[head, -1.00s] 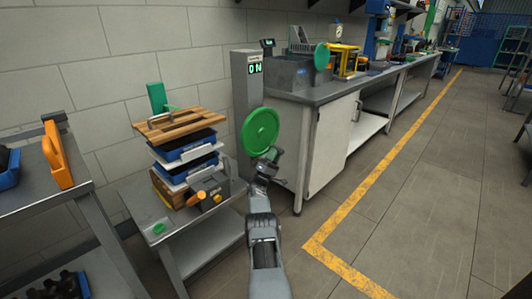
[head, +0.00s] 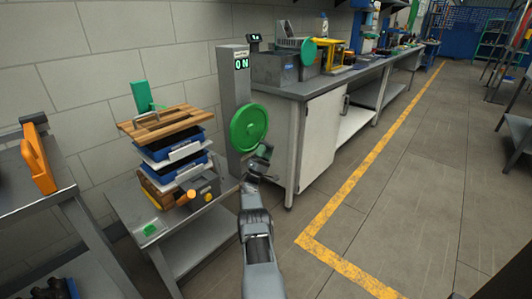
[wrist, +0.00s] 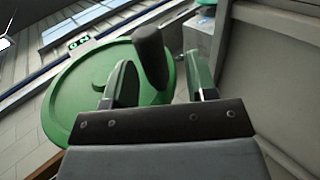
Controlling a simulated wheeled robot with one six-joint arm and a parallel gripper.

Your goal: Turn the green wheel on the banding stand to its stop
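The green wheel (head: 249,124) is mounted on the side of a grey upright stand (head: 232,80) whose display reads "ON". My gripper (head: 260,158) is at the wheel's lower right edge. In the wrist view the wheel (wrist: 85,95) fills the left, with a dark handle (wrist: 151,58) standing out from its right part. The handle lies between the two fingers of my gripper (wrist: 162,75), nearer the left finger. A gap shows between the handle and the right finger, so the fingers are open around it. The wheel's stop is not visible.
Left of the stand, a low grey table (head: 128,205) carries stacked blue trays and a wooden board (head: 165,122). A long workbench with a white cabinet (head: 318,140) stands close on the right. The floor beyond the yellow line (head: 365,175) is clear.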

